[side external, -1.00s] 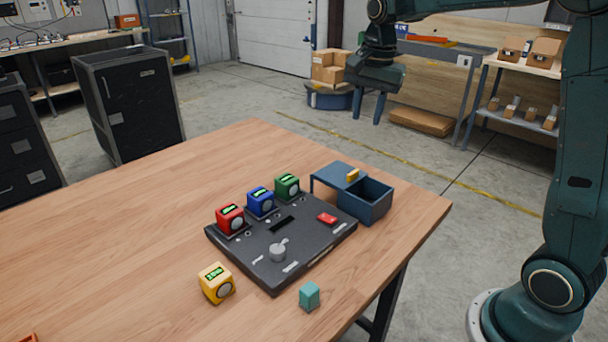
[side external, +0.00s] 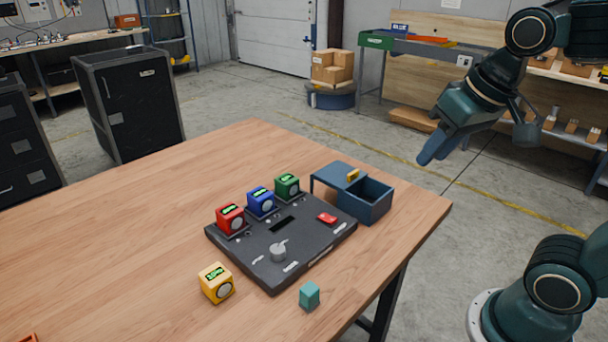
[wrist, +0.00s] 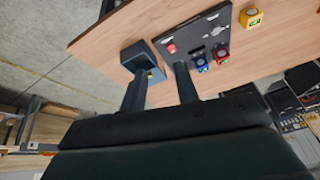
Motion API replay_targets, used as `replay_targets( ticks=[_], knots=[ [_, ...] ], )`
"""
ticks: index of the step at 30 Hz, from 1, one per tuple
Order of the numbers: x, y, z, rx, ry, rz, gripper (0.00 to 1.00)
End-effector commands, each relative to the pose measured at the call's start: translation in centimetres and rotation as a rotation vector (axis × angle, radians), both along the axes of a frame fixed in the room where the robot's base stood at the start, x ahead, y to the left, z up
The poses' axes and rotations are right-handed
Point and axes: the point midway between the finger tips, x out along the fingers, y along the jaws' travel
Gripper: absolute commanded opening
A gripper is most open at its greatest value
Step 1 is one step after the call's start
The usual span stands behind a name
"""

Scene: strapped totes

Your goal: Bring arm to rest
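My gripper (side external: 428,153) hangs tilted in the air right of the table, apart from everything. In the wrist view its two fingers (wrist: 160,72) stand apart with nothing held between them. The dark board (side external: 310,250) on the table carries a red cube (side external: 230,218), a blue cube (side external: 260,200) and a green cube (side external: 287,185) along its back left edge. A red piece (side external: 327,217) and a grey knob (side external: 278,252) are also on the board. A yellow cube (side external: 216,283) and a teal block (side external: 309,296) sit on the table in front.
An open blue bin (side external: 367,207) stands at the table's right side, beside a blue raised platform (side external: 338,174) with a small yellow piece on top. The wooden table (side external: 120,240) is mostly clear at left. Shelving and a workbench (side external: 420,48) stand behind my arm.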

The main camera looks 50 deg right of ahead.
Motion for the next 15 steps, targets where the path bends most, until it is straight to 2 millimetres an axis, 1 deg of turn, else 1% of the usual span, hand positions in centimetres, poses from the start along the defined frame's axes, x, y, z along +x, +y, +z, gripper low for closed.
replay_targets(
  ticks=[1,6,10,15],
  knots=[
    [-1.0,0.3,-0.4,-0.016,-0.016,0.043,0.31],
    [-3.2,0.8,-1.6,-0.062,-0.055,0.164,0.31],
    [-4.1,1.0,-2.2,-0.084,-0.072,0.216,0.31],
    [-4.4,1.1,-2.5,-0.093,-0.077,0.237,0.31]
  ],
)
